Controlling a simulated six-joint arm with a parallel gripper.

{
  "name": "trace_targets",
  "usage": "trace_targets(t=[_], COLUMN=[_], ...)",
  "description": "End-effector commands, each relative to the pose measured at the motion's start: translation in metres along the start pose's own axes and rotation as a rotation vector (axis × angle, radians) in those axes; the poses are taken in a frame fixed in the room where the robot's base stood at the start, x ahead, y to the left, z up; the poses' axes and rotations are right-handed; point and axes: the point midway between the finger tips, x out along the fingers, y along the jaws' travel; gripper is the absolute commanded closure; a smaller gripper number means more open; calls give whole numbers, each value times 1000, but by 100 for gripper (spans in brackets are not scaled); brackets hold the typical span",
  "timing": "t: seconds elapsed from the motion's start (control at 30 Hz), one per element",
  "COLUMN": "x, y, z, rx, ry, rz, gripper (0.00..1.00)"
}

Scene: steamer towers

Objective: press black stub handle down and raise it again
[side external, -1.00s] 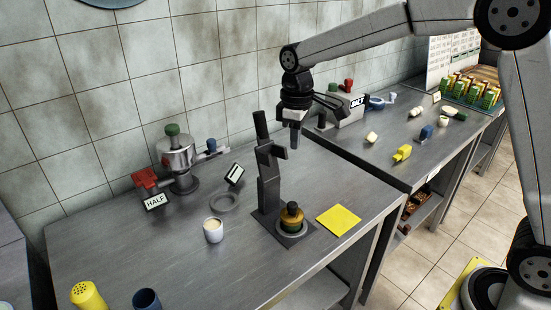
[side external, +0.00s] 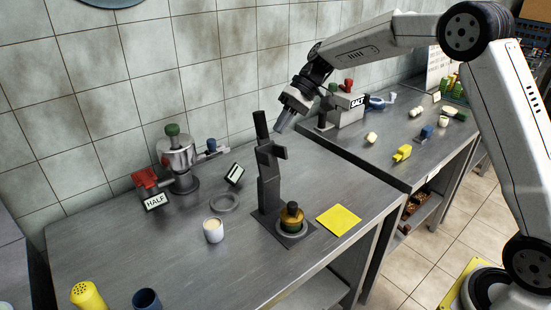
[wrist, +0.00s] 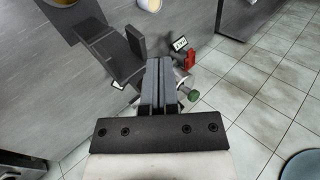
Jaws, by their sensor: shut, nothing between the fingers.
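The black press (side external: 268,185) stands on the near bench, and its black stub handle (side external: 261,125) points up from the top. A brown-yellow jar with a dark cap (side external: 291,216) stands on the base, below the press's short side arm (side external: 279,152). My gripper (side external: 280,130) is shut and empty. It is tilted, with its tips just right of the handle and above the side arm. I cannot tell whether they touch the handle. In the wrist view, my shut fingers (wrist: 157,65) point toward the press (wrist: 110,45); which part there is the handle is unclear.
A metal pot with a green knob (side external: 178,155) and red block, a grey ring (side external: 224,202), a pale cup (side external: 213,230) and a yellow square (side external: 339,219) surround the press.

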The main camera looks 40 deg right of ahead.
Motion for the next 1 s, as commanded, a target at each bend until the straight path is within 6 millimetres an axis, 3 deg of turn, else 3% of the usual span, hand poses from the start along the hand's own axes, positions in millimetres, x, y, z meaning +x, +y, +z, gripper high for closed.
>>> trace_targets(t=[0.4,0.67,0.8,1.0], x=[-48,-88,-62,-50], y=[34,64,84,94], z=[-62,-88,-88,-88], rx=[316,432,435,429], ry=[215,340,335,337], rz=[-510,-763,-763,-760], gripper=[100,100,100,100])
